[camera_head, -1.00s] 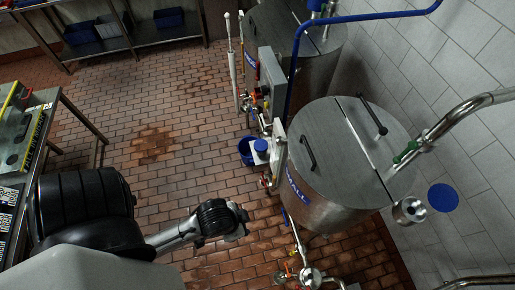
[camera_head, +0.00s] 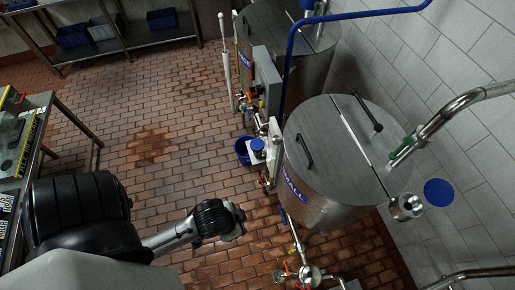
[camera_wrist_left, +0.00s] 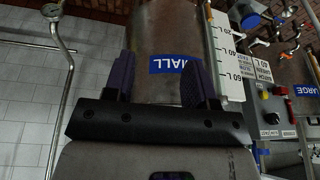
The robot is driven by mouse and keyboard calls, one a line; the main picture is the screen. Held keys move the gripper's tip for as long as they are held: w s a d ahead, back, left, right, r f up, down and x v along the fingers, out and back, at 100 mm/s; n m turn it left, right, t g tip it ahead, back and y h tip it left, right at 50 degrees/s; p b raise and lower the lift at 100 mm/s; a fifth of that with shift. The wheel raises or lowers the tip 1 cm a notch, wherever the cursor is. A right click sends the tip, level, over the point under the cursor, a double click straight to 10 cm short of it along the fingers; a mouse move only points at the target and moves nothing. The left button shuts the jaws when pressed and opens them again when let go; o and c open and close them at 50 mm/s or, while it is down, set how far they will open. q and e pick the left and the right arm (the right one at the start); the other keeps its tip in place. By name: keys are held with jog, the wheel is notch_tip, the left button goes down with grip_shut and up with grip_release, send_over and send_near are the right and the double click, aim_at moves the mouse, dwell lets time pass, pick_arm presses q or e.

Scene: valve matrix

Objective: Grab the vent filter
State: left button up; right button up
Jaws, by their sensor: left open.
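I cannot pick out the vent filter with certainty. A blue round cap-like part (camera_head: 257,143) on a white plate stands beside the near steel tank (camera_head: 325,155); a blue round part (camera_wrist_left: 250,19) also shows at the upper right of the left wrist view. My left arm comes in from the lower left in the head view, well short of the tank, and its fingers are not clear there. In the left wrist view my left gripper (camera_wrist_left: 157,82) is open and empty, its dark purple fingers apart in front of the tank's "SMALL" label (camera_wrist_left: 178,65). My right gripper is not seen.
A second tank (camera_head: 285,45) stands behind the near one. Pipes and valves (camera_head: 308,274) lie low at the front. A blue bucket (camera_head: 242,152) sits on the brick floor. A table (camera_head: 40,130) is at the left. The floor between table and tanks is clear.

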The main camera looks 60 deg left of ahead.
pick_arm(q)
jog(key=shift+o, duration=0.4)
jog(key=o, duration=0.8)
jog(key=shift+d, duration=0.2)
jog(key=shift+o, duration=0.2)
